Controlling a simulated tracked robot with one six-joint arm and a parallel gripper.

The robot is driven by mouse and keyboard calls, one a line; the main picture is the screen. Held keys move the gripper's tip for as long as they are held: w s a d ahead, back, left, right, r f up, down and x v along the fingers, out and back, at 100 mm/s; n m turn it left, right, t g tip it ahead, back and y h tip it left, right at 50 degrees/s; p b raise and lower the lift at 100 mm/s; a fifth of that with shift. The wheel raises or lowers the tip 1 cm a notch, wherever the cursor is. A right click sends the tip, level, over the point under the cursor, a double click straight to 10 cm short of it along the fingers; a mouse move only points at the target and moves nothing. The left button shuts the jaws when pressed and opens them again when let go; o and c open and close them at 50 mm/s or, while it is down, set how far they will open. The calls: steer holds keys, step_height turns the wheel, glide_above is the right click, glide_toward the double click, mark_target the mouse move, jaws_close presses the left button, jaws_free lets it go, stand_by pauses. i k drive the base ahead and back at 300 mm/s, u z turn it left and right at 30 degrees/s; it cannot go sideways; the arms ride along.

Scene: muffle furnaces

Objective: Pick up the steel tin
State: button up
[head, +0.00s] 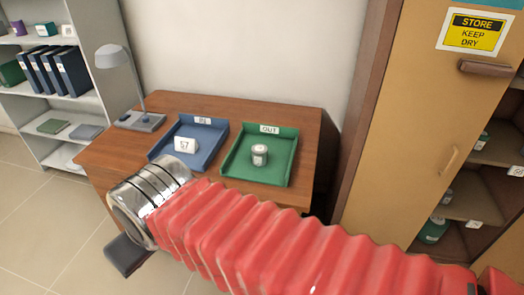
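A small grey-white tin (260,155) with a pale label stands upright in the green tray (287,171) marked OUT, on the wooden desk. It is the only thing here that looks like the steel tin. My arm reaches across the front of the desk in red bellows, ending in a shiny metal collar at the left. A dark block below the collar may be part of my gripper (128,255). It is apart from the tin, to its lower left. The fingers do not show clearly, so I cannot tell whether they are open or shut.
A blue tray (209,133) with a white card marked 57 (185,145) sits left of the green tray. A grey lamp (139,121) stands at the desk's back left. Shelves (97,103) with binders are at left; an open store cabinet (412,115) is at right.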

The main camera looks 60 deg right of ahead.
mark_target(259, 151)
steer(key=z, duration=0.6)
steer(key=i, duration=1)
steer(key=z, duration=0.6)
